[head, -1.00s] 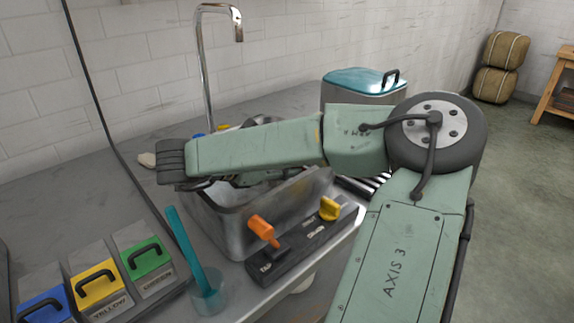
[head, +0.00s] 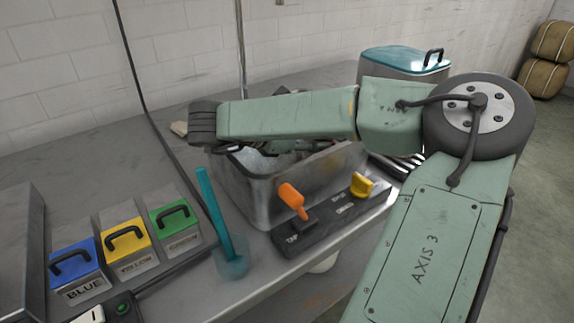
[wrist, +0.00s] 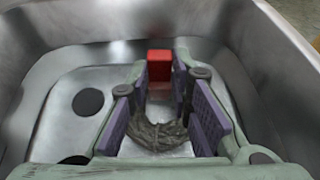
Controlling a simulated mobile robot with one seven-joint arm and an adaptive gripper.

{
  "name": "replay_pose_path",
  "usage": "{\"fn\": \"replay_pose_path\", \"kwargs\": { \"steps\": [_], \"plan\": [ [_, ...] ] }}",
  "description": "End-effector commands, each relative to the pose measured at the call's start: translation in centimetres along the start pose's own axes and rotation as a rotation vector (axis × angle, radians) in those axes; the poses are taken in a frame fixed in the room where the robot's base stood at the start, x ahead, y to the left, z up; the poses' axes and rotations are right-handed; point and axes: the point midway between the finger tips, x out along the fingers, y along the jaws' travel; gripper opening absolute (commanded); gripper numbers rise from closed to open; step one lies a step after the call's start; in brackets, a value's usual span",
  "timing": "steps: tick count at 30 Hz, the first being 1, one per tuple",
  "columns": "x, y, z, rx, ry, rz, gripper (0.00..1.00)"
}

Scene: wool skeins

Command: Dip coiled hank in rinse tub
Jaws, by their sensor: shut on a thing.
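The rinse tub is a grey metal basin (head: 262,192) set at the bench's front, below my forearm in the head view. In the wrist view its shiny walls and floor (wrist: 62,127) surround my gripper (wrist: 162,88). My gripper points down into the tub, its purple-padded fingers closed on a coiled grey-brown hank (wrist: 158,133). The hank hangs as a loop between the fingers. I cannot tell whether it touches the floor or any water. In the head view my forearm hides the hank and most of my gripper.
A dark round drain (wrist: 88,101) is in the tub floor. A panel with an orange lever (head: 292,198) and yellow knob (head: 362,186) fronts the tub.

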Motion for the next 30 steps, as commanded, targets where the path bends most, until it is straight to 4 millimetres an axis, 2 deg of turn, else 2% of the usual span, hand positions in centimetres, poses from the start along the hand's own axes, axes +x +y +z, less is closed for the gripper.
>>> {"fn": "replay_pose_path", "kwargs": {
  "steps": [11, 22, 30],
  "plan": [
    [0.1, 0.2, -0.3, -0.004, 0.001, 0.001, 0.00],
    [-0.1, -1.1, 0.2, -0.004, 0.001, 0.000, 0.00],
    [-0.3, -1.2, 0.5, -0.003, 0.000, 0.001, 0.00]
  ]
}}
